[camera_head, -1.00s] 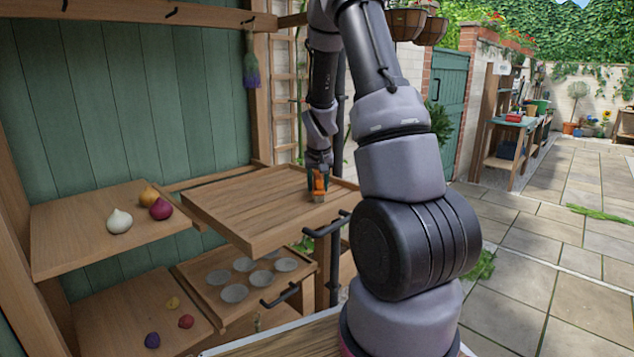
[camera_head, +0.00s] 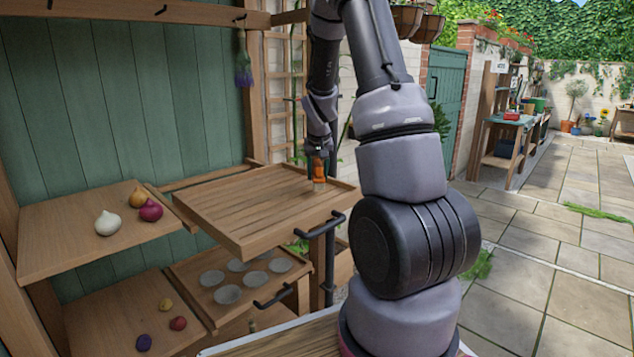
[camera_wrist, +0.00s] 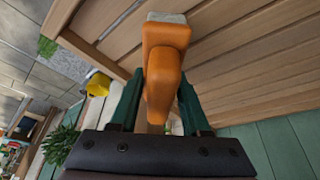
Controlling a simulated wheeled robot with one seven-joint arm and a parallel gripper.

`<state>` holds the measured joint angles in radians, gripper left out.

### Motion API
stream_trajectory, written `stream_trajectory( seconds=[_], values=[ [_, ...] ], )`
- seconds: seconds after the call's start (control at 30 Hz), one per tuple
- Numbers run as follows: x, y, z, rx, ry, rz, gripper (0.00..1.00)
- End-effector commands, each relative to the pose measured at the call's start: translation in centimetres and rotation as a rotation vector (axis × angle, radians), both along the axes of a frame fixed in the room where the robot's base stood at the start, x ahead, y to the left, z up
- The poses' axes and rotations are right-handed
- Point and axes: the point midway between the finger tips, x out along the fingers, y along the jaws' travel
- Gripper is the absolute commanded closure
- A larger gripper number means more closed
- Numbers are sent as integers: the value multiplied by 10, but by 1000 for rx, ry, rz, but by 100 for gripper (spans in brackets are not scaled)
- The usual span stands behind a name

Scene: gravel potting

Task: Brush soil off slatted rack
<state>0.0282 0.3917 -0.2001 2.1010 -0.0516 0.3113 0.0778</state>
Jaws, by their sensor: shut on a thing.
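The slatted wooden rack (camera_head: 240,244) stands at mid-height in front of the green board wall, with a raised rim around its slats. My gripper (camera_head: 318,166) is over the rack's far right part. It is shut on an orange-handled brush (camera_head: 319,184), which has a pale head pointing down at the slats. The wrist view shows the brush (camera_wrist: 163,60) between the two dark green fingers (camera_wrist: 158,105), with slats (camera_wrist: 230,50) behind it. I cannot tell whether the bristles touch the slats. No clear soil shows on the visible slats at this size.
A shelf (camera_head: 60,235) at left holds a white bulb (camera_head: 108,223) and two onions (camera_head: 150,210). Below the rack is a tray with several round grey cups (camera_head: 228,294). Paving lies open at right.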

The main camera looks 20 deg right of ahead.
Motion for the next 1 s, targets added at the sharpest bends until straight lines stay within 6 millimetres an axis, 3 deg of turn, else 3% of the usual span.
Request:
stream_trajectory(
  seconds=[0.5,1.0],
  values=[
    [2,-6,46,-1,-2,0,100],
    [2,-6,50,0,0,-1,100]
  ],
)
